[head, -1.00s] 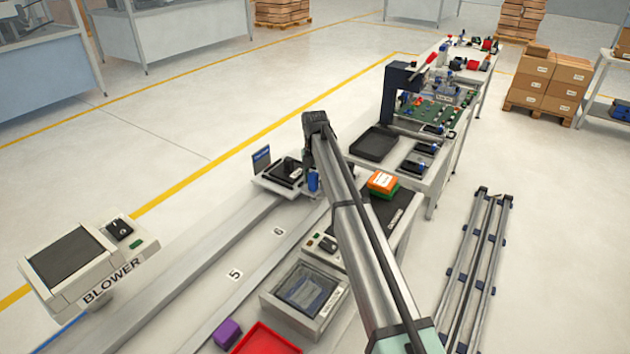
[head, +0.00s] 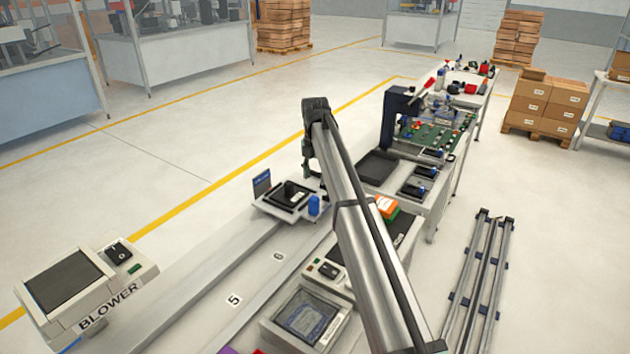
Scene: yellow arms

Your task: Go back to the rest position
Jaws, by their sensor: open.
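My arm rises from the lower right of the head view to a dark joint near the picture's middle, then bends down behind its own link. No object can be seen held.
A bench with a scale-like device (head: 287,197) and a blue cylinder (head: 314,205) lies beside the arm. The blower panel (head: 85,285) stands at left. An orange-topped stack (head: 387,207) and black tray (head: 377,167) sit just right of the arm.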

